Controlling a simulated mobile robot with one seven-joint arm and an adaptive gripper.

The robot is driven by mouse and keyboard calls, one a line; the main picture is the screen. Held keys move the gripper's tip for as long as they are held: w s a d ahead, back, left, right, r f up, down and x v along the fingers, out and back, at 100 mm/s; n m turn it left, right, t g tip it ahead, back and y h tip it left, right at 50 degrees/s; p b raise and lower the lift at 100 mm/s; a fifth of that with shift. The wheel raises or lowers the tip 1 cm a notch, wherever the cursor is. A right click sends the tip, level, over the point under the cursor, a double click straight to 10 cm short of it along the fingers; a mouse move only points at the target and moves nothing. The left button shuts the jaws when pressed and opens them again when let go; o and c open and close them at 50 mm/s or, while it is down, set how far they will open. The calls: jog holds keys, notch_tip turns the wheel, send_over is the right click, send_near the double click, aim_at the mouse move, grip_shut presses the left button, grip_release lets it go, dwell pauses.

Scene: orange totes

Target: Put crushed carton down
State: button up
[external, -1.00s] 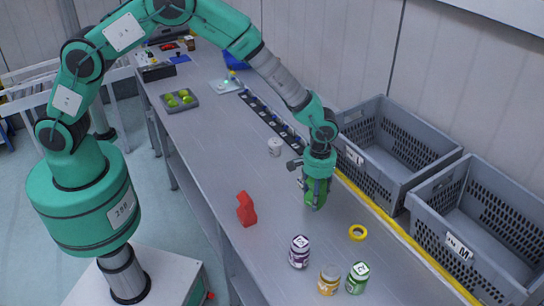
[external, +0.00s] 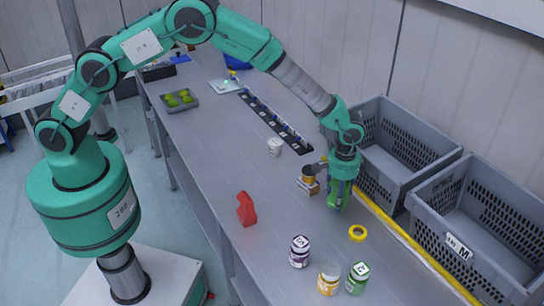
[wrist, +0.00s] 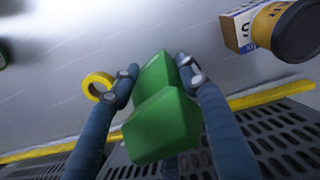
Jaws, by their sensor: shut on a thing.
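My gripper (external: 340,192) is shut on a green crushed carton (wrist: 160,125). In the wrist view the bent carton sits between the two fingers of my gripper (wrist: 157,78), its lower part toward the camera. In the external view only a little of the green carton (external: 337,200) shows under my gripper, near the table's crate-side edge. Whether it touches the table is unclear. A red crushed carton (external: 246,209) stands apart on the table, to the left.
Two grey crates (external: 395,172) (external: 470,250) stand beyond the yellow edge strip. A yellow tape ring (external: 357,233) lies close to my gripper. An orange can on a small box (external: 309,187) is just left. Several jars (external: 329,279) stand in front.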

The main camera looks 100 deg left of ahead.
jog(key=shift+f, duration=1.75)
jog(key=shift+f, duration=0.15)
jog(key=o, duration=0.9)
notch_tip(320, 180, up, 12)
jog(key=shift+r, duration=0.15)
jog(key=shift+r, duration=0.1)
